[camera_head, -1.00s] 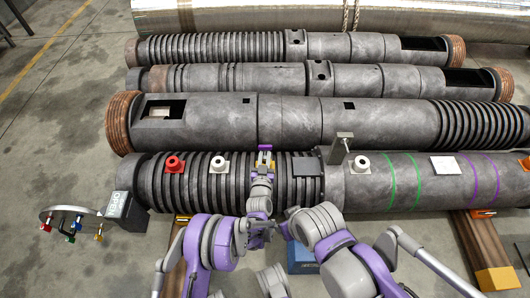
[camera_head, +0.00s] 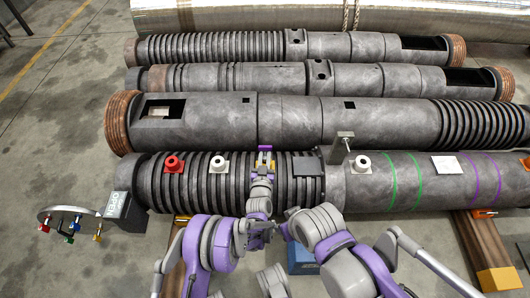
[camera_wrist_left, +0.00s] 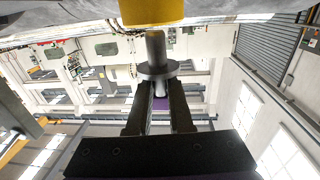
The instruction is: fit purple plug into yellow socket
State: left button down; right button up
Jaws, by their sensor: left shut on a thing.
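The yellow socket (camera_head: 272,162) sits on top of the nearest dark barrel, mostly hidden behind my left gripper in the head view. In the wrist view the yellow socket (camera_wrist_left: 150,9) fills the top centre. My left gripper (camera_wrist_left: 160,84) is shut on the purple plug (camera_wrist_left: 160,103), whose purple part shows between the fingers. The plug's grey flange and shaft stand beyond the fingertips, in line with the socket.
A red socket (camera_head: 173,164) and a white socket (camera_head: 218,162) stand left on the same barrel. A rack with coloured plugs (camera_head: 70,214) is at far left. Several barrels lie behind.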

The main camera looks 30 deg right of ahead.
aim_at(265, 158)
pick_arm(q)
jog(key=shift+f+b, duration=1.1)
jog(key=shift+f, duration=0.5)
pick_arm(e)
jog(key=shift+x, duration=1.05)
pick_arm(q)
jog(key=c, duration=0.7)
grip_release()
jog(key=shift+c, duration=0.2)
pick_arm(e)
jog(key=shift+s+f, duration=0.1)
jog(key=shift+s, duration=0.1)
